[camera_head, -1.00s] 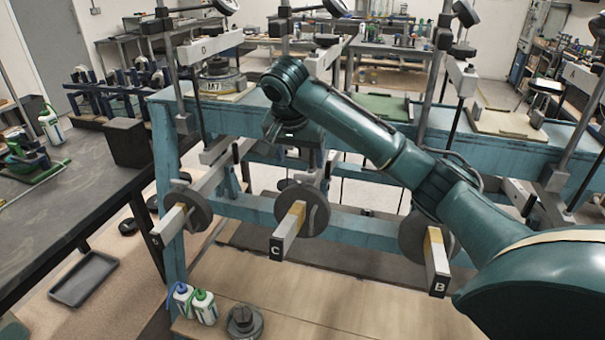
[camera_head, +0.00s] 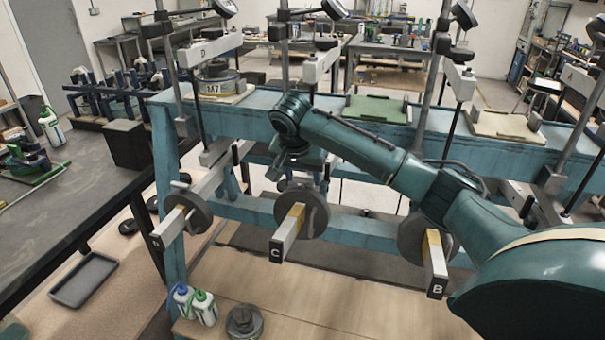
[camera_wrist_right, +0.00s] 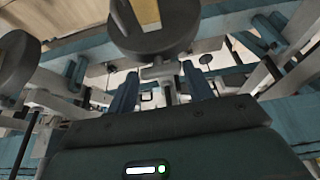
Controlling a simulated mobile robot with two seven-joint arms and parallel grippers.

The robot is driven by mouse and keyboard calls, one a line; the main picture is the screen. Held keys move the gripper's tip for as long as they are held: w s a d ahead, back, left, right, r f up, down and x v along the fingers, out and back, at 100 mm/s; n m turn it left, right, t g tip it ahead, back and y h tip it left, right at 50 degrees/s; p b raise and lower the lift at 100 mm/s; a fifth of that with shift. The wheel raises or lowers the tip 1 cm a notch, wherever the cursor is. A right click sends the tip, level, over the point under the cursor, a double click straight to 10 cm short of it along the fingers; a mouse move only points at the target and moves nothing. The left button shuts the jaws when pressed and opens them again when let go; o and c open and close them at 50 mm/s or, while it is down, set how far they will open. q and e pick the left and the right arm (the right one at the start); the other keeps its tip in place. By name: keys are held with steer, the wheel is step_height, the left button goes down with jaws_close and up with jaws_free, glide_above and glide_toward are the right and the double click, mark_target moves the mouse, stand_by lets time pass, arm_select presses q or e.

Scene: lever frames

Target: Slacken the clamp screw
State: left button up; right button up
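The lever marked C (camera_head: 288,232) carries a round dark weight (camera_head: 316,208) with a yellow section of the bar beside it. My right gripper (camera_head: 298,170) is above and behind this weight in the head view. In the right wrist view, its two blue fingers (camera_wrist_right: 161,90) are apart. The same weight (camera_wrist_right: 160,38) shows just beyond them. A small grey T-shaped part (camera_wrist_right: 158,72), which looks like the clamp screw, shows between the fingers under the weight; I cannot tell whether they touch it. My left gripper is not in view.
Lever D (camera_head: 172,226) with its weight is to the left, and lever B (camera_head: 434,264) to the right. The blue frame (camera_head: 245,204) and upright rods surround my arm. Bottles (camera_head: 203,306) and a loose weight (camera_head: 244,321) stand on the board in front.

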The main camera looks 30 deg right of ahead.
steer(key=c, duration=0.6)
steer(key=shift+o, duration=0.2)
steer(key=shift+n, duration=0.4)
steer(key=n, duration=0.1)
steer(key=n+t+y, duration=0.1)
steer(key=shift+s+d+n+y, duration=0.15)
steer(key=shift+d+n+y, duration=0.05)
steer(key=shift+n+y, duration=0.1)
steer(key=n, duration=0.1)
steer(key=n+t+y, duration=0.1)
steer(key=n+y, duration=0.1)
steer(key=n, duration=0.1)
steer(key=shift+s+d, duration=0.1)
steer(key=shift+d, duration=0.2)
steer(key=n+y, duration=0.2)
steer(key=n, duration=0.1)
steer(key=n+y, duration=0.1)
steer(key=n, duration=0.1)
steer(key=shift+d+f+y, duration=0.1)
steer(key=shift+d+y, duration=0.2)
steer(key=shift+d, duration=0.05)
steer(key=shift+w+d+n+g+y, duration=0.15)
steer(key=shift+n+y, duration=0.4)
steer(key=shift+n, duration=0.65)
steer(key=shift+w+d+n+g+y, duration=0.1)
steer(key=shift+n+g+y, duration=0.15)
steer(key=shift+n+y, duration=0.65)
steer(key=shift+n+h, duration=0.25)
steer(key=shift+n, duration=0.25)
